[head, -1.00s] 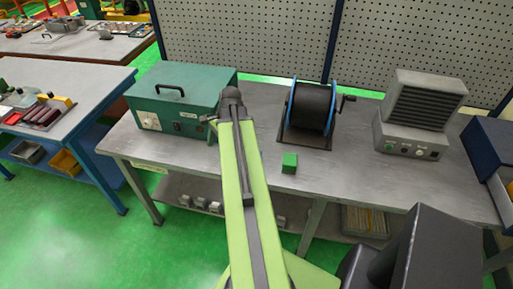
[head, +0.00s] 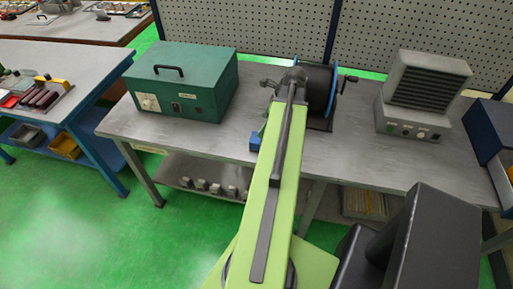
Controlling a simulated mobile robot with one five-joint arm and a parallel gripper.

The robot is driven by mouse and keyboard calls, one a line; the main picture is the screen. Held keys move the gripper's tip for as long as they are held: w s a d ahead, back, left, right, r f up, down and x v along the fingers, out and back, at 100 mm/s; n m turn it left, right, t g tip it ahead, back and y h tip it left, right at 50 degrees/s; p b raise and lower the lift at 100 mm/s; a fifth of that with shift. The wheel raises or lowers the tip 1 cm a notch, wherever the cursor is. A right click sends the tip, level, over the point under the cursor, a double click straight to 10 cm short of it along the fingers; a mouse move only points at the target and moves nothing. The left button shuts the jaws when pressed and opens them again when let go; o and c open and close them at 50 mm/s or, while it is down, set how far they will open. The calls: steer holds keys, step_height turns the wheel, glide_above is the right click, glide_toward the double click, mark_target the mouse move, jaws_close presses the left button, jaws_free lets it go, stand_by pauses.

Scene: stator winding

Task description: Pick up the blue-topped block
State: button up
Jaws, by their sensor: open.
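A small blue-topped block (head: 255,141) stands on the grey workbench (head: 340,150), near its front edge. It shows just left of my green arm, which may cover part of its right side. My gripper (head: 271,83) is at the far end of the arm, in front of the black reel. It is small in the picture and its fingers are hard to make out. It is open, beyond the block and slightly right of it, and apart from it. I see nothing held in it.
A teal box with a handle (head: 183,84) stands left on the bench. A black reel with blue rims (head: 322,88) is behind my arm. A grey louvred unit (head: 428,85) and a dark blue bin (head: 488,140) stand right. Bare bench lies between reel and louvred unit.

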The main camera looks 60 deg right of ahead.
mark_target(256, 137)
steer(key=b+x, duration=0.2)
steer(key=x, duration=0.2)
steer(key=shift+f+b, duration=0.4)
steer(key=shift+w+f, duration=0.1)
steer(key=shift+f, duration=0.1)
steer(key=shift+r, duration=0.1)
steer(key=b+x, duration=0.5)
steer(key=shift+a+f, duration=0.2)
steer(key=shift+r, duration=0.15)
steer(key=c, duration=1.8)
steer(key=shift+o, duration=0.2)
